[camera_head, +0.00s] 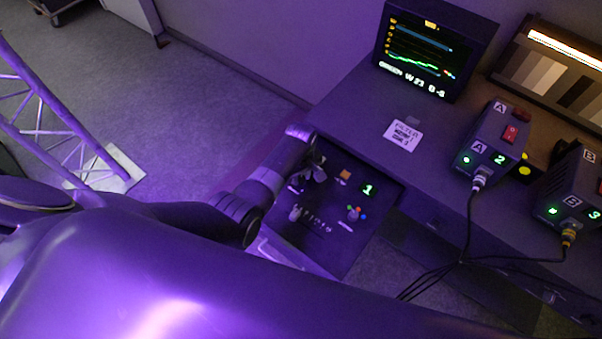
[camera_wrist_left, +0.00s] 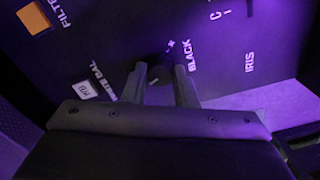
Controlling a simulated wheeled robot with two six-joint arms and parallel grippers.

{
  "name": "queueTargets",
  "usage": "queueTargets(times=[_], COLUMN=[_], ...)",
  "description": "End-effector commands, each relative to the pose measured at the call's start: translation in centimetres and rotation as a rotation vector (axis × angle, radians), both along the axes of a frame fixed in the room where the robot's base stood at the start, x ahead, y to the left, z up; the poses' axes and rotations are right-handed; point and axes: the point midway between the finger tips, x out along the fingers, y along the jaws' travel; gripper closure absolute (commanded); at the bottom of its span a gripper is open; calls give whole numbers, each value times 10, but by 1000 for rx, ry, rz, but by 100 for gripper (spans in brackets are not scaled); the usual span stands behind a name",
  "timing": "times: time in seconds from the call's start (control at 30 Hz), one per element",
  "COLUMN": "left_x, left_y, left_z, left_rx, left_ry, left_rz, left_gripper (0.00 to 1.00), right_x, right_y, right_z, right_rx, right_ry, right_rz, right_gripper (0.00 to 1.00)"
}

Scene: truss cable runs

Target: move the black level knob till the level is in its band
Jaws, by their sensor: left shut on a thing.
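The black level knob (camera_wrist_left: 160,74) sits on a dark control panel beside the printed word BLACK in the left wrist view. My left gripper (camera_wrist_left: 160,82) is shut on it, one finger on each side. In the head view my left gripper (camera_head: 314,172) is at the far left part of the control panel (camera_head: 345,255), and it hides the knob there. The monitor (camera_head: 425,45) shows green and blue traces, with a line of text below that seems to read GREEN, W 23, B -8. My right gripper is not in view.
The panel also has an orange filter button (camera_head: 344,174), a green number 1 (camera_head: 368,190) and other knobs (camera_head: 354,213). Camera boxes A (camera_head: 490,140) and B (camera_head: 575,190) stand on the desk at the right, with cables hanging down. A lit grey-scale chart (camera_head: 550,75) is behind them.

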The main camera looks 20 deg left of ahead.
Motion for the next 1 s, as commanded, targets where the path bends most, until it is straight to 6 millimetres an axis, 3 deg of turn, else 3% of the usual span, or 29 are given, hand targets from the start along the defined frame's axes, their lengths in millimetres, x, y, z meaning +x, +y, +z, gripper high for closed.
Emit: queueTargets(times=[0.27, 0.3, 0.47, 0.77, 1.0], left_x=[0, 0, 0, 0, 1], left_y=[0, 0, 0, 0, 0], left_z=[0, 0, 0, 1, 24], left_rx=[0, 0, 0, -1, -1], left_ry=[0, 0, 0, -1, -5], left_rz=[5, 5, 4, 3, 3], left_gripper=[97, 72, 53, 53, 53], right_x=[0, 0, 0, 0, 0], right_y=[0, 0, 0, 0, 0], right_z=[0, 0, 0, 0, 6], right_rx=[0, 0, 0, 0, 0], right_ry=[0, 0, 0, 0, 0], right_rz=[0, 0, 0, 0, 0], right_gripper=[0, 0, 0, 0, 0])
